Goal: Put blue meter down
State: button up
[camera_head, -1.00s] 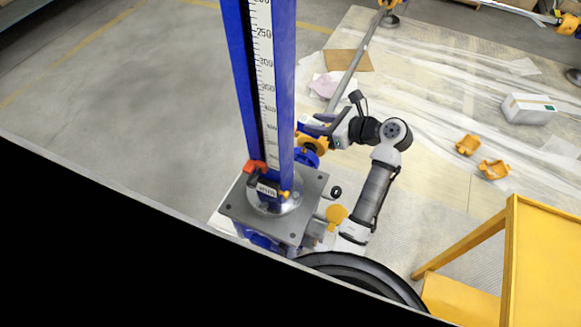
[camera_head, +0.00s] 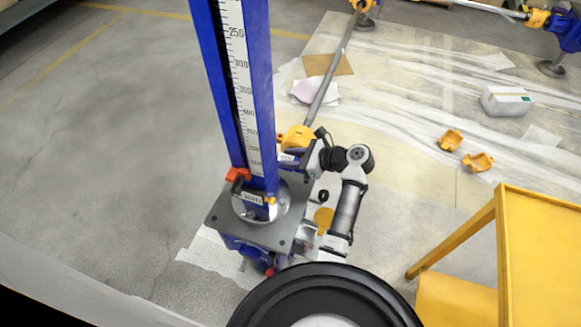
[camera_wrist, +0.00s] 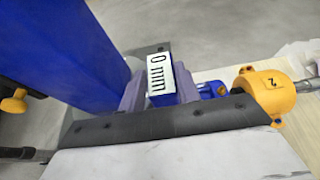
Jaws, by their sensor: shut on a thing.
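In the head view my gripper (camera_head: 297,160) is just right of the tall blue scale column, and only a small part of the meter (camera_head: 287,157) shows there. I cannot tell whether the meter touches anything below it.
The tall blue scale column (camera_head: 259,90) stands on a grey plate (camera_head: 222,215) close to my gripper. A yellow clamp (camera_head: 297,138) on a grey rod (camera_head: 335,70) is right beside it. A yellow frame (camera_head: 505,250) stands at right. Grey floor at left is free.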

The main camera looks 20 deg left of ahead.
notch_tip(320, 180, down, 4)
jog(key=shift+f+b, duration=0.2)
jog(key=shift+b, duration=0.1)
jog(key=o, duration=1.2)
jog(key=shift+c, duration=0.2)
jog(key=shift+d+r, duration=0.15)
jog(key=shift+d, duration=0.15)
jog(key=v, duration=1.1)
jog(key=shift+d, duration=0.2)
